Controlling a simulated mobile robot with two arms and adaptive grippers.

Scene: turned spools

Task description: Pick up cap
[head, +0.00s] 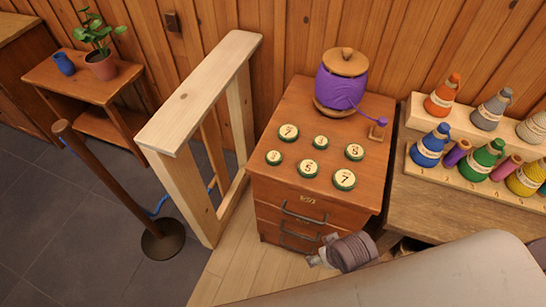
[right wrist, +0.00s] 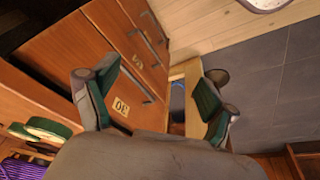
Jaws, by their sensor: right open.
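Several round caps with green rims and pale numbered faces lie flat on top of the wooden drawer cabinet. One cap (head: 344,180) marked 7 is at the front right, beside another cap (head: 308,168); a further cap (head: 274,157) is at the left. My right gripper (head: 320,251) is open and empty in front of the cabinet's drawers, below the top and apart from the caps. In the right wrist view its two fingers (right wrist: 152,95) are spread wide with drawer fronts behind. A green cap (right wrist: 48,128) shows at the lower left there. My left gripper is not in view.
A big purple spool (head: 341,88) stands at the back of the cabinet (head: 379,165), its thread running to a small wooden block (head: 378,130). A tiered rack (head: 470,181) of coloured cones is at right. A pale wooden frame (head: 200,95) and a post (head: 95,180) stand left.

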